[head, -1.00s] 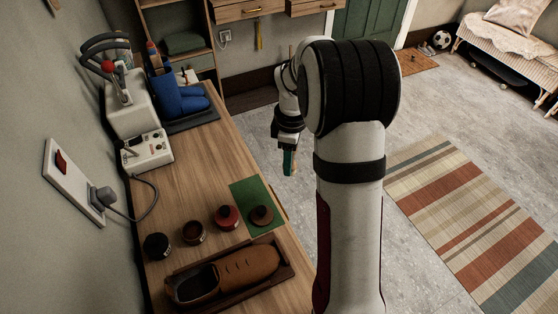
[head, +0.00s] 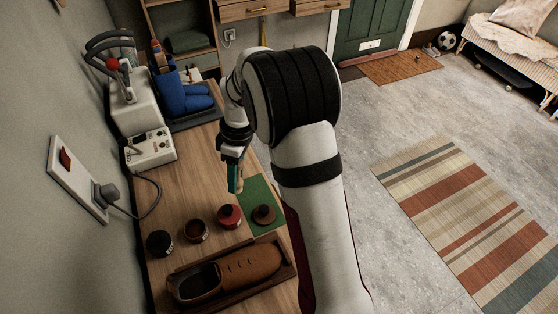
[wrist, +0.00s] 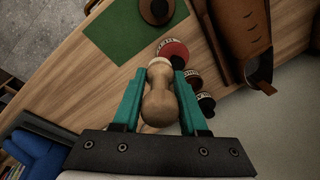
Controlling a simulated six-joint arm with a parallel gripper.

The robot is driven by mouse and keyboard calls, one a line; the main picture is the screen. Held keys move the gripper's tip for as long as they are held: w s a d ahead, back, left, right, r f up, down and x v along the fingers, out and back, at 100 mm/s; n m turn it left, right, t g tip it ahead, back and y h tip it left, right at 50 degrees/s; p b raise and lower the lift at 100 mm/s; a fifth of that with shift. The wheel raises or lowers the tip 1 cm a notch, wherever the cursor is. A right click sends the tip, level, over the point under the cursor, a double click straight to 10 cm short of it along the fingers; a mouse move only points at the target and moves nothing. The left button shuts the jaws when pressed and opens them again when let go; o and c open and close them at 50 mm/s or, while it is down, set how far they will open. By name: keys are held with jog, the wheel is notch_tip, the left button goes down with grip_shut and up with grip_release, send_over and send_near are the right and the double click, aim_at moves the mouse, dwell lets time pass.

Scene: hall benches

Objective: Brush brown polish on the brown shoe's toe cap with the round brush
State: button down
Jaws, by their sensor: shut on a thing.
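My gripper (head: 236,183) is above the bench, near the red tin and the green mat. In the wrist view its teal fingers (wrist: 160,92) are shut on the round brush (wrist: 160,104), whose pale wooden handle shows between them; its bristles are not clear. The brown shoe (head: 245,268) lies in a dark wooden tray (head: 188,306) at the bench's near end, toe cap to the right. It partly shows in the wrist view (wrist: 240,32). The brown tin (head: 195,231) stands behind the tray, between a black tin (head: 160,243) and a red tin (head: 229,216).
A round brown object (head: 264,214) sits on the green mat (head: 262,192). A grey control box (head: 150,147) with a cable, a lever machine (head: 130,100) and blue boots (head: 185,98) stand farther back. The bench (head: 190,180) is bare between box and tins.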

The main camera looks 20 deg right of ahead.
jog(key=s+a+g+y, duration=0.1)
jog(key=s+a, duration=0.1)
jog(key=a, duration=1)
jog(key=shift+w+a+f, duration=0.1)
jog(key=shift+w+f, duration=0.05)
jog(key=shift+f, duration=3.05)
jog(key=shift+f, duration=0.75)
notch_tip(320, 180, up, 7)
jog(key=shift+r, duration=0.15)
